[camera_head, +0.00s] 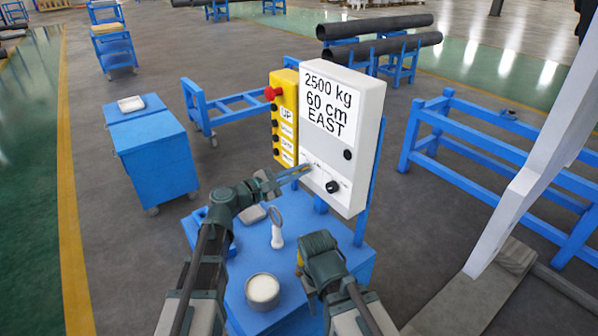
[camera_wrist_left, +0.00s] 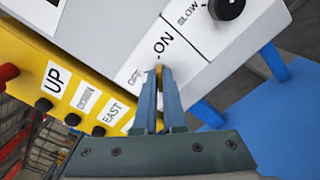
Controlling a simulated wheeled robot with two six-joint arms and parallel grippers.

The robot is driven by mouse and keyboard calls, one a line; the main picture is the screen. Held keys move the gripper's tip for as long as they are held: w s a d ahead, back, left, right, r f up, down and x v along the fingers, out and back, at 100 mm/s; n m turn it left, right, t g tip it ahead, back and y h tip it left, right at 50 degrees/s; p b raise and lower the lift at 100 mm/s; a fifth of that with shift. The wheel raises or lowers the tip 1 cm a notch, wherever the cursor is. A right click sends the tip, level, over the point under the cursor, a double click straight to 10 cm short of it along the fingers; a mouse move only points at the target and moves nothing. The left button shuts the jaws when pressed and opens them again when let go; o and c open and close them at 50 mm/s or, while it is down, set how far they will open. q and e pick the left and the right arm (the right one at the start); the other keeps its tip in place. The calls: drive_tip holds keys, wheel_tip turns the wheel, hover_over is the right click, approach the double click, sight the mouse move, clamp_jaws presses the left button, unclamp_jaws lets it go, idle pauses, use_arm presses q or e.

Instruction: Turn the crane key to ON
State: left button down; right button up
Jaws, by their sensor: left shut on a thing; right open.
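The white crane control box (camera_head: 366,153) stands upright at the back of the blue cart. Its key switch, with OFF and ON labels (camera_wrist_left: 165,42), is on the lower front; the OFF label (camera_wrist_left: 135,76) lies left of ON in the left wrist view. My left gripper (camera_head: 301,170) reaches this spot, and its fingertips (camera_wrist_left: 160,70) are shut on the key. The fingers hide nearly all of the key, so its pointing direction cannot be told. My right gripper (camera_head: 310,262) is open and empty above the cart, lower and apart from the box.
A black knob (camera_head: 332,187) sits right of the key, by a SLOW label (camera_wrist_left: 187,13). A yellow pendant (camera_head: 284,120) with a red button adjoins the box's left side. A round container (camera_head: 262,291) and a white-handled tool (camera_head: 277,232) stand on the blue cart (camera_head: 300,295).

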use_arm(q)
drive_tip(key=c, duration=1)
unclamp_jaws()
drive_tip(key=v, duration=1.3)
drive_tip(key=shift+s+a, duration=0.25)
drive_tip(key=shift+a, duration=0.1)
